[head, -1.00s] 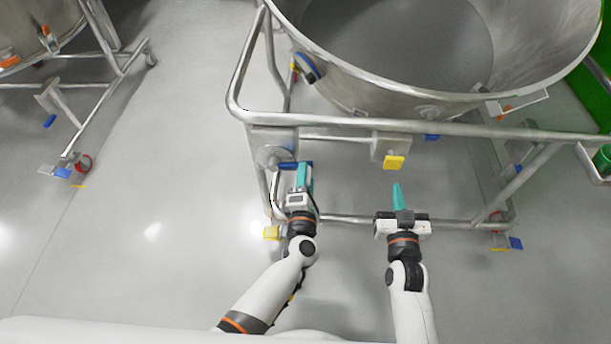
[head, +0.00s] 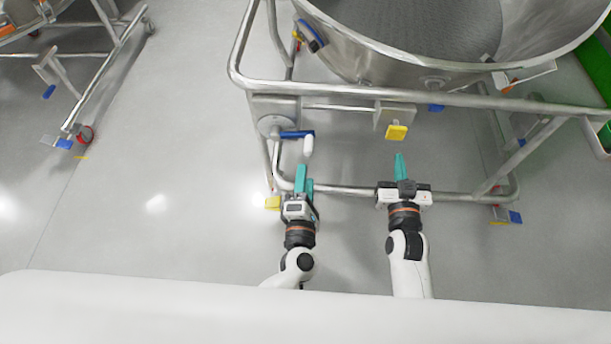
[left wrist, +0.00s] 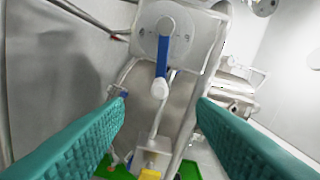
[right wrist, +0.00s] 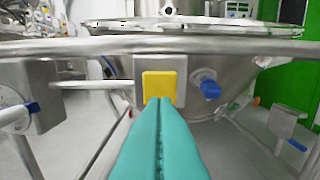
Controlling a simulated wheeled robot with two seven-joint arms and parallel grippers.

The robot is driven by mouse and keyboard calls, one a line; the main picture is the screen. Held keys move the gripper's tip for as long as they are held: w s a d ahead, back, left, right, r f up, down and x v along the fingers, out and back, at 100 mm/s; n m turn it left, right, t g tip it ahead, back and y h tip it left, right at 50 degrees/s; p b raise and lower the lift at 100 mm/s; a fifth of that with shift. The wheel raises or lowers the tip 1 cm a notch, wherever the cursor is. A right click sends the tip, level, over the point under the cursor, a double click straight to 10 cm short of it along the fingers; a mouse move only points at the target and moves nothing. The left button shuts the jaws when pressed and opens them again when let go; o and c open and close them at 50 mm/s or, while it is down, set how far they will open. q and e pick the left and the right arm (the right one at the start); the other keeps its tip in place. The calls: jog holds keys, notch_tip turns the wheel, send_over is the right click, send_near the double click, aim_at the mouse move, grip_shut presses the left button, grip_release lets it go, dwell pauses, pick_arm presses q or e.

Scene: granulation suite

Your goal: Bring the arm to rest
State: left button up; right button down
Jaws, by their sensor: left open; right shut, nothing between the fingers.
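My left gripper (head: 304,180) is open and empty in the head view, in front of the cart frame and just below a blue lever (head: 297,134) with a white grip. In the left wrist view the same lever (left wrist: 163,55) hangs from a round plate, beyond and between the two spread teal fingers, apart from them. My right gripper (head: 399,165) is shut with nothing in it, over the frame's lower bar. In the right wrist view its teal fingers (right wrist: 160,140) are pressed together, below a yellow pad (right wrist: 159,87).
A large steel bowl (head: 400,55) sits in a tubular frame (head: 440,124) right in front of me. The yellow pad (head: 396,132) hangs under its front rail. Another wheeled frame (head: 95,85) stands at the left. Grey floor (head: 150,190) between them is clear.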

dwell(0.3)
